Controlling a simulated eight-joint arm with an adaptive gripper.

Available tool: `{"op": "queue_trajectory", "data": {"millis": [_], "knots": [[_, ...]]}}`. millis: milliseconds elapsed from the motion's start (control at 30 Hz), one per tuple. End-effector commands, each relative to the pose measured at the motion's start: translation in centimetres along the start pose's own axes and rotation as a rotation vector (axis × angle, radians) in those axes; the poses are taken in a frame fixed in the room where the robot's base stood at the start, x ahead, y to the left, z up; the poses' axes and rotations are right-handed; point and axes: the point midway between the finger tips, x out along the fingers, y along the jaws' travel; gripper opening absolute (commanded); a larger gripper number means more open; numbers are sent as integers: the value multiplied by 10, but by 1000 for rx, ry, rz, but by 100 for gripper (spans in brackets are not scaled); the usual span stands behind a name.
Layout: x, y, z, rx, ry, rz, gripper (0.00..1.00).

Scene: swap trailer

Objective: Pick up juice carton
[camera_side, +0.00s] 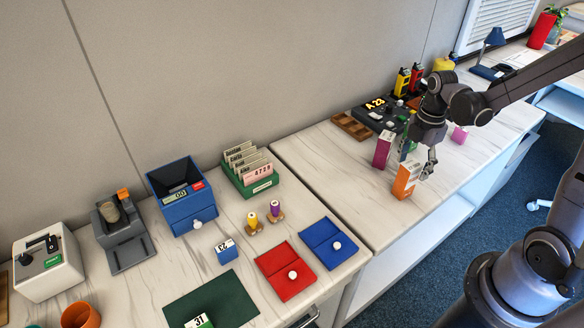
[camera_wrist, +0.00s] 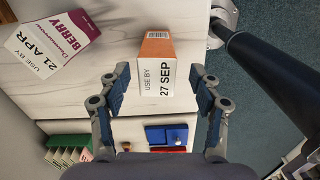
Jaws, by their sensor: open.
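An orange carton (camera_side: 405,181) stands upright on the right-hand counter in the side view. In the wrist view its orange side (camera_wrist: 157,49) and a white top label reading "USE BY 27 SEP" show. My gripper (camera_side: 418,163) is open and is just behind and above this carton in the side view. In the wrist view the carton appears between the two blue-padded fingers (camera_wrist: 158,76), with a gap on each side. A purple carton (camera_side: 383,149) stands close by to the left; the wrist view shows its "BERRY" side (camera_wrist: 75,27) and a label reading "21 APR".
A green item (camera_side: 406,149) stands partly hidden behind my gripper, and a pink block (camera_side: 459,135) lies to the right. A brown tray (camera_side: 351,126) and a dark panel (camera_side: 378,114) sit behind. The counter in front of the cartons is clear up to its edge.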

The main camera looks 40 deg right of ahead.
Motion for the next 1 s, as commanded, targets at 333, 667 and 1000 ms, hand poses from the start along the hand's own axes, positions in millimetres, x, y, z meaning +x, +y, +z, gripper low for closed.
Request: {"op": "queue_trajectory", "data": {"millis": [333,667,1000], "knots": [[38,4,-1,1,0,0,64],[49,3,-1,0,0,0,64],[49,3,-1,0,0,0,0]]}}
